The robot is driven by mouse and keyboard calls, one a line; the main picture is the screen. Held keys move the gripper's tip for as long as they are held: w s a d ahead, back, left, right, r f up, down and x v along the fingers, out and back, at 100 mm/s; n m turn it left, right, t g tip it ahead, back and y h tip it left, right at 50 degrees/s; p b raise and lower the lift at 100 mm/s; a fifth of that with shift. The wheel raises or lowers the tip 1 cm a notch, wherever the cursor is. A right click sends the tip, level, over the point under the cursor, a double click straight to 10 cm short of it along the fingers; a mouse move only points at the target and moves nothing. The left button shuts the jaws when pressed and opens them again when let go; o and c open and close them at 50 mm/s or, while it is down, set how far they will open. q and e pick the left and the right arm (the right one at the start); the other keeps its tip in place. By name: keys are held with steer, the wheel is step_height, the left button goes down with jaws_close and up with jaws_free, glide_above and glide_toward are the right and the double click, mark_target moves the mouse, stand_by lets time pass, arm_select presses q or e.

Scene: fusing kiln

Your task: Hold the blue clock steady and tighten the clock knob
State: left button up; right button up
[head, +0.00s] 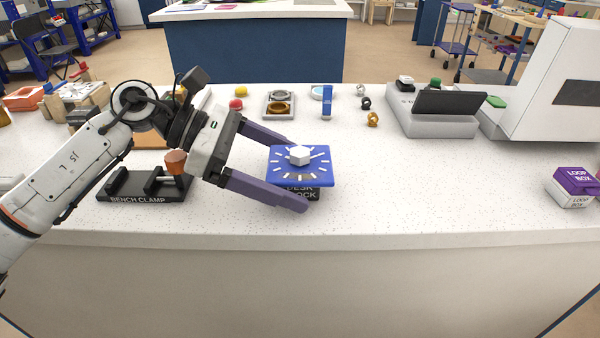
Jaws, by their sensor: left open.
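The blue clock (285,174) has a square blue face with white hour marks and lies face up on a black base lettered "DESK CLOCK" (301,190). The near finger covers part of the base. I cannot tell whether the fingers touch the clock. My right gripper is not in view.
A black bench clamp (143,187) with an orange-brown knob stands left, under my left arm. A blue-and-white tube (327,103), a ring tray (279,104) and small rings stand behind the clock. The purple-and-white loop box (574,186) is far right.

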arm_select(q)
steer(key=shift+d+f, duration=0.2)
steer(key=shift+d, duration=0.25)
steer(key=shift+o, duration=0.2)
steer(key=shift+c, duration=0.4)
steer(key=c, duration=0.8)
